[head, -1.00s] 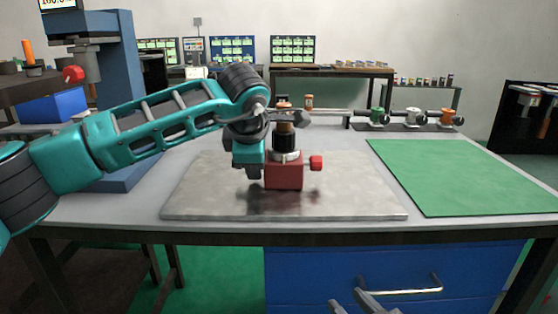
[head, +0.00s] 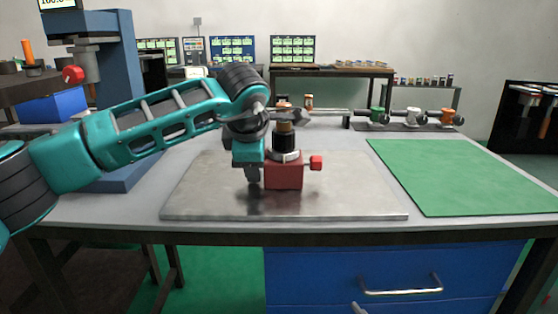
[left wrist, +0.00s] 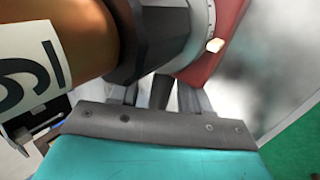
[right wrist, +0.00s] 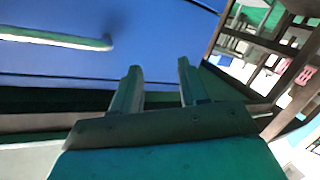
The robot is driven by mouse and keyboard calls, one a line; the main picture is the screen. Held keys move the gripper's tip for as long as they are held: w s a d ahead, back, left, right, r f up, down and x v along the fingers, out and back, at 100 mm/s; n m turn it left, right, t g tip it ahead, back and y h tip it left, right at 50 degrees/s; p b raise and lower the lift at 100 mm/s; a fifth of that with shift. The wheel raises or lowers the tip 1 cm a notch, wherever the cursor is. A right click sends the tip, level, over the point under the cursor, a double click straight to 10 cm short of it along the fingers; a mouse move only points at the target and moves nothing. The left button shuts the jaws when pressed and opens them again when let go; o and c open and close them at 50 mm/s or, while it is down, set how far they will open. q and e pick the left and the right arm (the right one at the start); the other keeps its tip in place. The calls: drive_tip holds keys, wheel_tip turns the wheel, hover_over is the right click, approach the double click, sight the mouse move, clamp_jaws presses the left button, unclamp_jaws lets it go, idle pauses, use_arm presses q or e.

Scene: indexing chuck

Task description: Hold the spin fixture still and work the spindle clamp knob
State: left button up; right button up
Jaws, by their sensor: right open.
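The spin fixture has a red base (head: 284,176) on the metal plate, with a pale ring and a black, tan-topped upper part (head: 285,138). A red knob (head: 316,162) sticks out to its right. In the left wrist view an orange cylinder (left wrist: 60,45) with a white label stands against the dark chuck body (left wrist: 155,40). My left gripper (left wrist: 160,92) is beside the chuck with its fingers apart. A dark bar lies between them; the fingertips are hidden. My right gripper (right wrist: 157,75) is open and empty, low before the blue drawers, away from the knob.
The metal plate (head: 350,200) lies on the grey table, with a green mat (head: 460,175) to its right. Green, white and orange pieces stand on a rack (head: 410,126) behind. A blue press column (head: 115,60) stands left. Blue drawers with a handle (head: 400,290) are below the table.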

use_arm(q)
drive_tip(key=shift+s+f, duration=0.25)
drive_tip(key=shift+f, duration=0.05)
